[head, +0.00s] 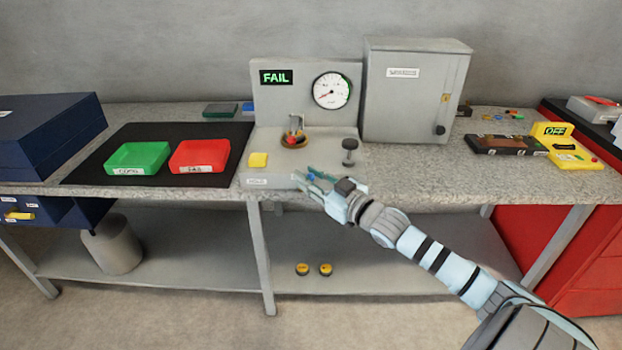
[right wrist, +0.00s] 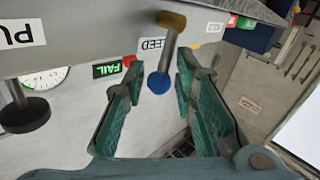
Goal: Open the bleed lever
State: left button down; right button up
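The bleed lever (right wrist: 166,58) shows in the right wrist view as a grey rod with a brass pivot and a blue ball knob (right wrist: 158,84). A partly hidden label ending in "EED" is beside it. My right gripper (right wrist: 157,68) is open, with its teal fingers on either side of the blue knob and visible gaps to it. In the head view my right gripper (head: 312,180) is at the front face of the grey test stand (head: 275,140), where the fingers mostly hide the lever. My left gripper is not in view.
The stand has a FAIL display (head: 276,77), a gauge (head: 331,90), a yellow button (head: 258,160) and a black knob (head: 349,150). Green (head: 137,158) and red (head: 200,156) trays lie to the left. A grey cabinet (head: 405,95) stands behind right.

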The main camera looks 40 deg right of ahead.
grip_shut()
jog(key=shift+w+a+b, duration=0.1)
jog(key=shift+b, duration=0.35)
jog(key=shift+w+a+r+n+g, duration=0.1)
jog(key=shift+a+r+n+g, duration=0.1)
jog(key=shift+n+g, duration=0.3)
jog(key=shift+w+a+r+n+g, duration=0.1)
jog(key=shift+r+n+g, duration=0.05)
jog(key=shift+n+g, duration=0.15)
jog(key=shift+o, duration=2.4)
grip_release()
jog(key=shift+f, duration=0.2)
